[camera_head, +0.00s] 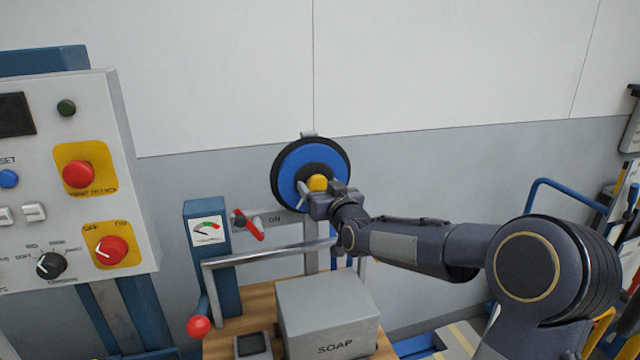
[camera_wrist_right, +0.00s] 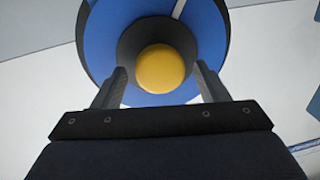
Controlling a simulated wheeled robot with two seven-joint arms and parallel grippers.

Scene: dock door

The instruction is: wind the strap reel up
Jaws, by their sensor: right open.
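The strap reel (camera_head: 289,163) is a blue disc with a black rim and dark hub, upright on a post in front of the wall. A yellow knob (camera_head: 317,183) stands out from it. My right gripper (camera_head: 325,192) is at the reel's lower right, close to the knob. In the right wrist view the reel (camera_wrist_right: 98,42) fills the top, and the yellow knob (camera_wrist_right: 160,68) shows ahead of and between the open fingers of my right gripper (camera_wrist_right: 160,82). Contact with the knob does not show. My left gripper is not in view.
A grey SOAP box (camera_head: 328,308) sits on the wooden bench below the reel. A metal bar (camera_head: 270,252), a red lever (camera_head: 248,225) and a blue post with a gauge (camera_head: 207,232) stand left of my arm. A control panel (camera_head: 75,230) fills the left.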

